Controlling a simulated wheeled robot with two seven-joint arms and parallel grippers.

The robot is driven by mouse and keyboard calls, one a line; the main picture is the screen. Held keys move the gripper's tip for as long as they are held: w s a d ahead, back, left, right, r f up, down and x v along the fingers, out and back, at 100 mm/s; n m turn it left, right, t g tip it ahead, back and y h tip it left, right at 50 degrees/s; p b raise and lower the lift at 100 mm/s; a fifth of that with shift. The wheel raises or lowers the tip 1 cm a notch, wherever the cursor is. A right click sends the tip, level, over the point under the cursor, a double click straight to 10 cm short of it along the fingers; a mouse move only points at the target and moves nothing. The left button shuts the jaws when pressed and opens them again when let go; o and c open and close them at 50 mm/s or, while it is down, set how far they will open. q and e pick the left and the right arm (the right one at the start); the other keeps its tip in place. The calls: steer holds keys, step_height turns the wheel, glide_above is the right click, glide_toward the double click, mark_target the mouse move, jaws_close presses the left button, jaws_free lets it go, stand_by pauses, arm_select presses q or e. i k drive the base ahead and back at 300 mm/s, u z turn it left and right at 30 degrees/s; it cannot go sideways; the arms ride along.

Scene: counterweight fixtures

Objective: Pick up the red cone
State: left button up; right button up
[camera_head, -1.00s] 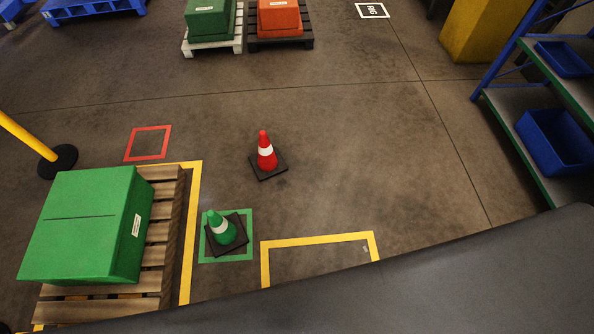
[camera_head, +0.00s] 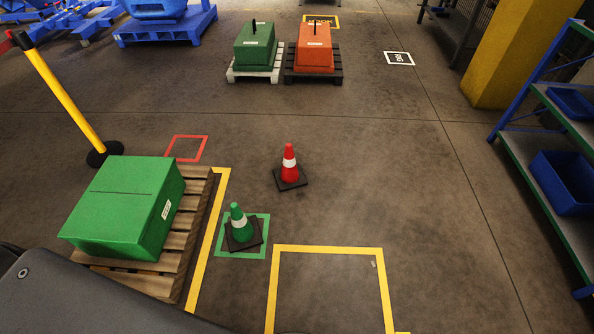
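The red cone (camera_head: 289,164) with a white band stands upright on its dark square base, on the open floor near the middle of the head view. It stands outside the red square outline (camera_head: 187,149), to the right of it. A green cone (camera_head: 239,224) with a white band stands upright inside a green square outline (camera_head: 257,250). Neither of my grippers shows in this view. Nothing is touching the red cone.
A green box (camera_head: 125,205) sits on a wooden pallet (camera_head: 195,222) at the left. A yellow-black post (camera_head: 62,100) stands behind it. A blue shelf (camera_head: 547,170) with bins is at the right. Floor right of the red cone is clear.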

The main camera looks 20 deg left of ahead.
mark_target(291, 176)
steer(key=z, duration=0.6)
steer(key=i, duration=0.9)
steer(key=z, duration=0.6)
steer(key=i, duration=1.05)
steer(key=u, duration=0.35)
steer(key=i, duration=0.7)
steer(key=u, duration=1.3)
steer(key=i, duration=0.6)
steer(key=u, duration=0.55)
